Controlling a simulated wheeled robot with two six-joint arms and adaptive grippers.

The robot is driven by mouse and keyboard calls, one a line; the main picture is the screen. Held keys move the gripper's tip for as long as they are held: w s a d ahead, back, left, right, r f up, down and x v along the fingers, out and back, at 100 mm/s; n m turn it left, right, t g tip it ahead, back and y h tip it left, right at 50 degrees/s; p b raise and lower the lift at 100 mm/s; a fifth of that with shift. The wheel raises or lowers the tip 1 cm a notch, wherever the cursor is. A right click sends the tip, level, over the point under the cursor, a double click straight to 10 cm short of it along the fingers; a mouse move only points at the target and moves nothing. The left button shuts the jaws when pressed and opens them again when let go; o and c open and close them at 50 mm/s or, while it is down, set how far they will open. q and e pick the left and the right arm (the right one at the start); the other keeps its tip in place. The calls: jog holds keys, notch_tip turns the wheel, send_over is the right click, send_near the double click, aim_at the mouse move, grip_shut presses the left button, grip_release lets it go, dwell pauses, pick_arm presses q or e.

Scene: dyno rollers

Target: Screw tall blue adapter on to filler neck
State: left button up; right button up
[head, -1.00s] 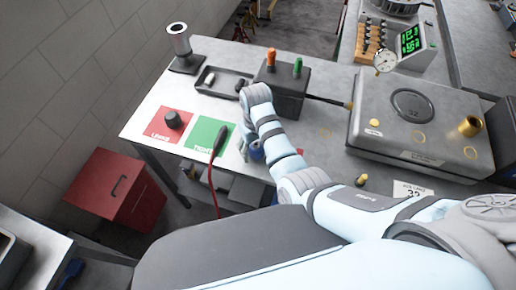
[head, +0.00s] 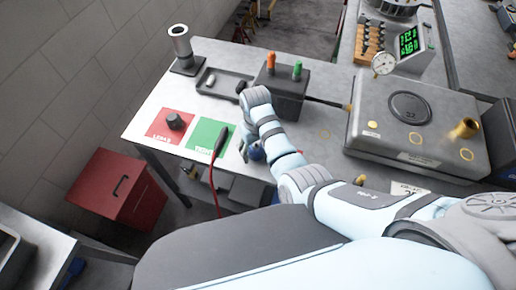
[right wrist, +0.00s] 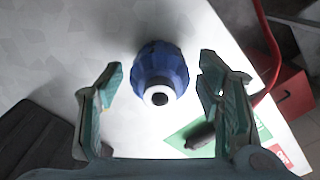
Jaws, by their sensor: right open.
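A blue adapter (right wrist: 160,66) with a faceted side and a white ring around a dark hole stands on the pale bench in the right wrist view. In the head view the blue adapter (head: 257,154) shows only partly, beside my right arm. My right gripper (right wrist: 160,77) is open, with one finger on each side of the adapter and a visible gap to each. In the head view my right gripper (head: 247,145) is small and partly hidden by its arm. A brass neck (head: 465,129), seemingly the filler neck, stands on the grey tank (head: 440,148) at right. My left gripper is not seen.
A black probe (head: 220,141) on a red cable lies across the green card (head: 204,134), beside the red card with a black knob (head: 174,121). A dark box (head: 277,85) with orange and green tops, a tray (head: 222,84) and a metal cylinder (head: 181,42) stand behind.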

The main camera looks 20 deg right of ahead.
jog(key=c, duration=1.1)
jog(key=shift+w+r, duration=0.1)
jog(key=shift+r, duration=2.9)
